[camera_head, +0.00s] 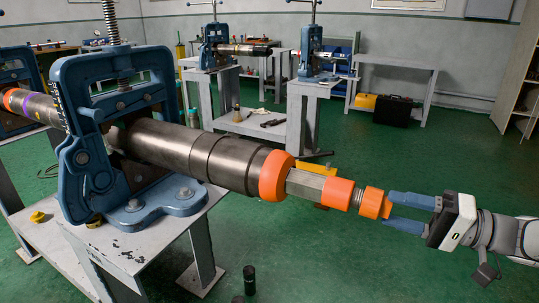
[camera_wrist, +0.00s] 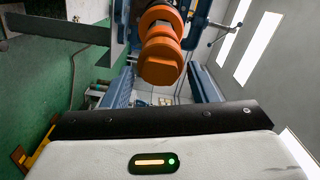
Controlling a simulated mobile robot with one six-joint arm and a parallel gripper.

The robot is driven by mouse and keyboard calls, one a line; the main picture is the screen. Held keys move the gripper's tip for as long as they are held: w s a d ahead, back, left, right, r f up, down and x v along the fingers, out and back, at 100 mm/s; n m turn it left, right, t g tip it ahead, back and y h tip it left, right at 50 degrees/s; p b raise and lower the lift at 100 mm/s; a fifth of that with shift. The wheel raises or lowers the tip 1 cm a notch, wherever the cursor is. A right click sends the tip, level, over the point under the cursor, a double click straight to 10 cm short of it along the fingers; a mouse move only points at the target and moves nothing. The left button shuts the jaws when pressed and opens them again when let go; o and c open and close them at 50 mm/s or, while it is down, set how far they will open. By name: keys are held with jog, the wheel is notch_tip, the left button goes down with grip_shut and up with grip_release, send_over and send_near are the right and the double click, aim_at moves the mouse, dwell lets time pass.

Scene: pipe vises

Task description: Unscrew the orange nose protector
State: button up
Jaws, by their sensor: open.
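The orange nose protector (camera_head: 373,202) is the end piece at the right tip of a dark steel pipe tool (camera_head: 215,158) clamped level in a blue vise (camera_head: 118,120). Further orange rings and a bare metal section sit behind it on the same line. In the wrist view the nose protector (camera_wrist: 160,62) faces me as a round orange end. My gripper (camera_head: 388,209) is open, its two blue fingers pointing left at the protector's end. The fingertips are close to its right end; I cannot tell whether they overlap it. In the wrist view the fingers lie to either side below it.
The vise stands on a grey bench (camera_head: 140,240). A yellow part (camera_head: 38,216) lies on its left side. Another bench (camera_head: 250,122) with vises stands behind, and a black case (camera_head: 393,110) sits under a back table.

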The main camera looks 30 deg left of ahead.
jog(key=shift+d, duration=0.85)
